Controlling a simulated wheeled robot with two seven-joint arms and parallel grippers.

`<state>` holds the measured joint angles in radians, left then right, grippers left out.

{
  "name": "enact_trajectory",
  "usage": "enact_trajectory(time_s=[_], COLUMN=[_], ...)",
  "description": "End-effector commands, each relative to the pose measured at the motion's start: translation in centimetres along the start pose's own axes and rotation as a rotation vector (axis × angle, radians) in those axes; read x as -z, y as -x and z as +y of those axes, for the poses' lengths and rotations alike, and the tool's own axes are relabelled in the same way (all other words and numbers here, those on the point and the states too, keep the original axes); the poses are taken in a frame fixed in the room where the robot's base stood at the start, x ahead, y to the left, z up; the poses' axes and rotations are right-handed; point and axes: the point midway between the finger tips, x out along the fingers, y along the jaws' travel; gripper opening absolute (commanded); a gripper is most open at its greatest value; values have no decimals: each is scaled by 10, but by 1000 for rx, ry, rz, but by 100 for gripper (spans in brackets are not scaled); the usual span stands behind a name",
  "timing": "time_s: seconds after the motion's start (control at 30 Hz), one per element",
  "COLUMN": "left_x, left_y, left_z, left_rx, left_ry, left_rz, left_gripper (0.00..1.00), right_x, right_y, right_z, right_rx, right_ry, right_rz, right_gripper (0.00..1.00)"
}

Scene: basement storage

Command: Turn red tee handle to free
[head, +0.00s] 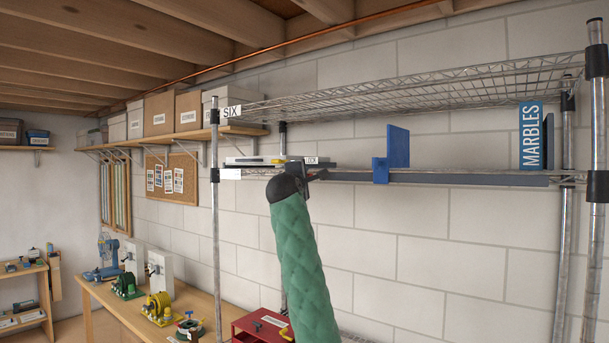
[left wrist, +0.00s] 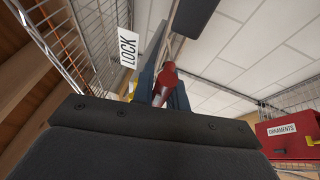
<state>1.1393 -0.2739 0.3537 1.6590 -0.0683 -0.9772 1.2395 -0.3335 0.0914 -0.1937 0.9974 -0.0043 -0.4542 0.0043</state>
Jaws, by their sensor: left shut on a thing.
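The red tee handle (left wrist: 168,82) shows in the left wrist view, just beyond the dark gripper body, against blue-grey parts. A white LOCK label (left wrist: 127,48) stands to its left. In the head view my left gripper (head: 312,177), at the end of a green-sleeved arm, reaches the middle shelf's front edge. The gripper hides the handle there. It is shut on the red tee handle, but the finger contact is mostly hidden. The handle's exact turn angle is hard to tell. My right gripper is in neither view.
The wire shelving has an upper shelf (head: 400,92) above the gripper and a metal post (head: 215,230) to its left. A blue bracket (head: 381,170) and MARBLES sign (head: 531,136) are to the right. A red ORNAMENTS box (left wrist: 290,131) sits below. A workbench (head: 105,298) stands at left.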

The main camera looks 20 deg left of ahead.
Motion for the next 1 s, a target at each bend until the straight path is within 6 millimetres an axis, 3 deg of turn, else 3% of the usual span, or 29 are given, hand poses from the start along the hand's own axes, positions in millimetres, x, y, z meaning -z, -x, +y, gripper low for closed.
enact_trajectory(time_s=[0.4,0.43,0.53,0.83,1.0], left_x=[1,1,0,0,0], left_y=[0,0,0,1,11], left_z=[-1,-1,-1,-1,-3], left_rx=[3,3,3,2,1], left_ry=[7,7,6,6,6], left_rz=[2,2,2,1,1], left_gripper=[0,19,36,36,36], right_x=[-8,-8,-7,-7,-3], right_y=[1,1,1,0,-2], right_z=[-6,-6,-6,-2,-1], right_rx=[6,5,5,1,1], right_ry=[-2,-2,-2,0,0], right_rz=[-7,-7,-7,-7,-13], right_gripper=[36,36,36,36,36])
